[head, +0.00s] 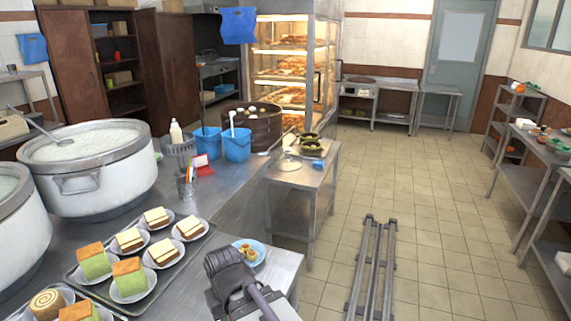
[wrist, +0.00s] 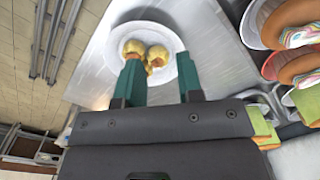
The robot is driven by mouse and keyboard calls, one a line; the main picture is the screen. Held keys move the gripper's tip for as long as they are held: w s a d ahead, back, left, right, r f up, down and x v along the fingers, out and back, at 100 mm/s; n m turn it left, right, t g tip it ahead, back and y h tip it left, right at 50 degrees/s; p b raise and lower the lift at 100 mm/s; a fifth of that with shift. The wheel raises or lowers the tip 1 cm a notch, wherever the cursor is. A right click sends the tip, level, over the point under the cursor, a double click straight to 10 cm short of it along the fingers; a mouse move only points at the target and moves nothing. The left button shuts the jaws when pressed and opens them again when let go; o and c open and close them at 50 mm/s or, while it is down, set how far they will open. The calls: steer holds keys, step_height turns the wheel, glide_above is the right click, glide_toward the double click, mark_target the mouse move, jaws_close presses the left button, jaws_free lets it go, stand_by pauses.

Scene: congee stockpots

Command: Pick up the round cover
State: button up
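A round cover (head: 287,164), which looks like a shallow lid with a small knob, lies on the small steel side table (head: 318,178) beyond the counter in the head view. It is not visible in the wrist view. My gripper (head: 236,272) is at the near end of the steel counter in the head view, well short of the cover; its fingertips are hard to make out there. In the wrist view my gripper (wrist: 159,60) has its two green fingers apart with nothing held. A white plate (wrist: 105,57) with yellow-brown food lies below and beyond the fingers.
A tray (head: 75,275) of plated cakes lies on the counter left of my gripper. Large stockpots (head: 95,170), blue buckets (head: 238,147) and a round steamer (head: 252,122) stand farther back. Floor rails (head: 372,270) run along the right.

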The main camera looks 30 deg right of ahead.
steer(key=shift+o, duration=0.4)
steer(key=o, duration=0.7)
steer(key=shift+o, duration=0.2)
steer(key=shift+r, duration=0.1)
